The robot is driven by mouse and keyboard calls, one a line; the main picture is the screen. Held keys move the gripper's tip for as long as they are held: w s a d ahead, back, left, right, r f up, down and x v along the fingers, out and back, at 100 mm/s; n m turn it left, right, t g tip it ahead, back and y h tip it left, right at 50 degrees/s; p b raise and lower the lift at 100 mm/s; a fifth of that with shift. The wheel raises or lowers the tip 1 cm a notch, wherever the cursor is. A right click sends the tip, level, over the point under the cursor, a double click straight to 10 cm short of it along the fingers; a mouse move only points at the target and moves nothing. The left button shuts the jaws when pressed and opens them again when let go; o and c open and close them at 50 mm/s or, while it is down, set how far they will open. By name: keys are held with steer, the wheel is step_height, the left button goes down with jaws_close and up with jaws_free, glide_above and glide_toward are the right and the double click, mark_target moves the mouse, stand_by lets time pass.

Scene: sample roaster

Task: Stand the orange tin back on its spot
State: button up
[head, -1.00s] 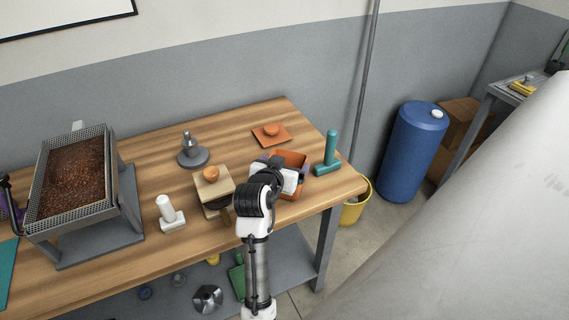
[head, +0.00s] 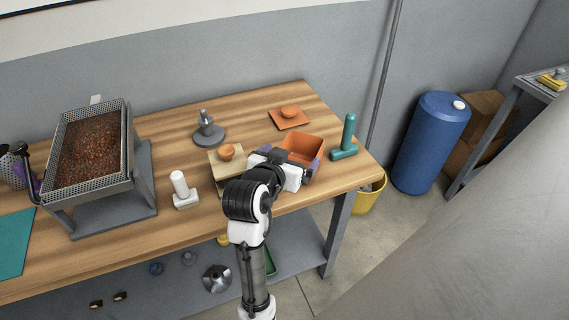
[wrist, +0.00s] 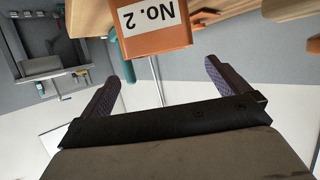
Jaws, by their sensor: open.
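The orange tin (head: 303,148) is an open-topped square box standing upright near the right end of the wooden bench. In the wrist view the tin (wrist: 158,40) shows its white "No. 2" label, upside down in the picture. My gripper (head: 293,162) is open on the near side of the tin, and partly hides it in the head view. In the wrist view the purple fingers of my gripper (wrist: 160,70) are spread wide with nothing between them, and the tin lies just beyond their tips. Any marked spot under the tin is hidden.
An orange square lid with a round knob (head: 289,117) lies behind the tin. A teal handled tool (head: 346,142) stands close to its right. A wooden box with a knobbed lid (head: 226,154) is left of my gripper. The bench's front edge is near.

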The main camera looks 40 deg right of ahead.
steer(key=shift+v, duration=1.65)
